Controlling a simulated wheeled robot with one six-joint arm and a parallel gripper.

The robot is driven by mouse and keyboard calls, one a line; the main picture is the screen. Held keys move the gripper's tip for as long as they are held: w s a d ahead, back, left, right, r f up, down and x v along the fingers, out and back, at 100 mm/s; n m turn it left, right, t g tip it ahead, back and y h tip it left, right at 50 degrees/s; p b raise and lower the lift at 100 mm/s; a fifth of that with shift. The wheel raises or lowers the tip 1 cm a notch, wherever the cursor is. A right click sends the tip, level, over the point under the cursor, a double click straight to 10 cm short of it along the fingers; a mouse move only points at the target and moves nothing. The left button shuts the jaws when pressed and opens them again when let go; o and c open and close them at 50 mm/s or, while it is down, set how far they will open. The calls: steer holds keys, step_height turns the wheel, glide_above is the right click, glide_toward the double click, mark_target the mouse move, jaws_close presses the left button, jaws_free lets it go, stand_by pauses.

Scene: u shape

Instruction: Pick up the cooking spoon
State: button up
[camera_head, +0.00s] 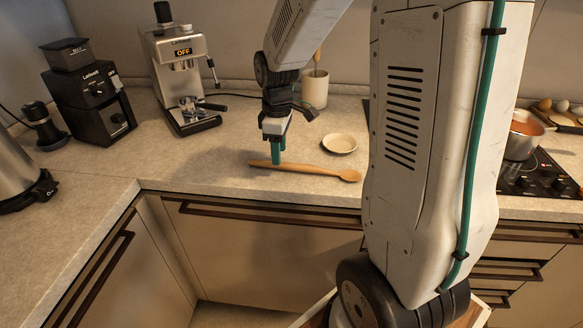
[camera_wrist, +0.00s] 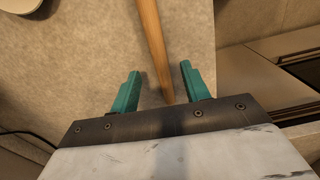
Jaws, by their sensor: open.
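The wooden cooking spoon (camera_head: 310,171) lies flat on the counter near its front edge, with its bowl to the right and its handle to the left. My gripper (camera_head: 277,158) is over the handle's left part, pointing down. In the wrist view the spoon's handle (camera_wrist: 154,45) runs between the two green fingers of my gripper (camera_wrist: 158,88), with a gap on each side. The gripper is open and holds nothing. The spoon's bowl is outside the wrist view. How high the fingertips are above the counter is hard to tell.
A small bowl (camera_head: 339,144) sits just behind the spoon. A utensil pot (camera_head: 315,89), coffee machine (camera_head: 181,75) and grinder (camera_head: 90,105) stand behind. A pot (camera_head: 522,140) sits on the hob (camera_head: 540,180) at right. The counter (camera_head: 215,160) left of the spoon is clear.

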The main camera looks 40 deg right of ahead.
step_height(320, 180, down, 4)
steer(key=shift+s+r, duration=0.1)
steer(key=shift+r, duration=0.1)
jaws_close()
steer(key=shift+r, duration=0.1)
